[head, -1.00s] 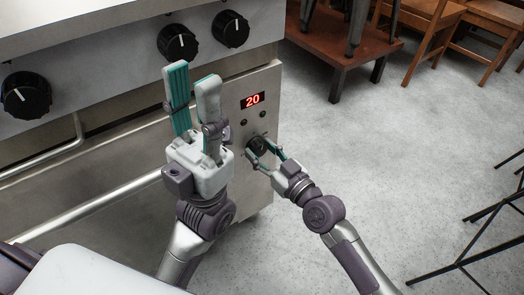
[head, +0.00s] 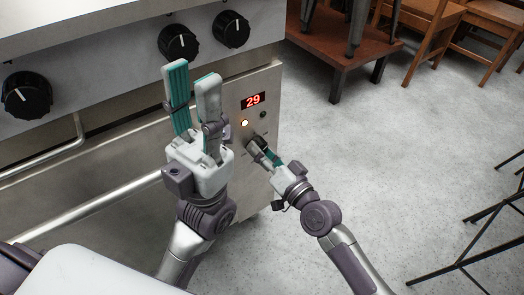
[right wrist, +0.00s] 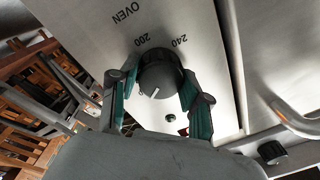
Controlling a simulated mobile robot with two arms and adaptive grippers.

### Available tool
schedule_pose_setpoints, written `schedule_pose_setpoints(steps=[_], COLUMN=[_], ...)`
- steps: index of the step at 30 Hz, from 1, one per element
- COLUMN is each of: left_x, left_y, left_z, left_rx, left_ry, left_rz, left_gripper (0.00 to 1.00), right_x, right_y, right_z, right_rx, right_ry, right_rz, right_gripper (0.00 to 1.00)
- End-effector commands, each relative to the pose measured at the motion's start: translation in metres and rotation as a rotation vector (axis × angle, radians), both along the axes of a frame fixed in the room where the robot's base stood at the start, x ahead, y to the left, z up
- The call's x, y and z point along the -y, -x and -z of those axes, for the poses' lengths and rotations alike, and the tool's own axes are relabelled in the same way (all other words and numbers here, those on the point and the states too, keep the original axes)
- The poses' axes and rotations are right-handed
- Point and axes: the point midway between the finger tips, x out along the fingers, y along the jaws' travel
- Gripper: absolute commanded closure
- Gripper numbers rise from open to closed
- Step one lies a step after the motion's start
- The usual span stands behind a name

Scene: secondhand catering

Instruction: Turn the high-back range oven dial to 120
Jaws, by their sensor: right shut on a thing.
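The oven dial (head: 256,142) is a black knob on the range's right-hand panel, partly hidden by my right gripper (head: 266,152). In the right wrist view the dial (right wrist: 161,74) sits between the green finger pads, which are shut on its sides. Its white pointer line is turned away from the printed 200 and 240; the other numbers are hidden. The red display (head: 253,100) above reads 29, and an orange lamp (head: 244,123) is lit below it. My left gripper (head: 190,76) is empty, fingers apart, in front of the range and left of the panel.
Several black knobs, such as this one (head: 177,42), line the upper front. An oven door handle (head: 105,204) runs left of my left arm. Wooden chairs (head: 440,35) and a low table (head: 335,45) stand behind right.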

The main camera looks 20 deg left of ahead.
Motion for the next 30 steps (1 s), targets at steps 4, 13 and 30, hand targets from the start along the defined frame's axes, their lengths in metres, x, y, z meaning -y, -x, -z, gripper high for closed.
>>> schedule_pose_setpoints(steps=[4,13,30], left_x=[0.0,-0.0001,0.0], left_y=[0.0,0.0001,0.0003], left_z=[0.0007,0.0004,-0.0004], left_rx=[-0.003,0.0,0.003], left_ry=[0.0,0.001,0.001], left_rz=[0.0,0.0,0.0], left_gripper=[0.68,0.68,0.68], right_x=[0.0007,0.0007,0.0002], right_y=[-0.0003,-0.0003,0.0], right_z=[0.0014,0.0015,0.0006], right_rx=[-0.027,-0.039,-0.037], right_ry=[-0.019,-0.028,-0.028], right_rz=[0.002,0.002,0.001], right_gripper=[0.87,0.87,0.27])
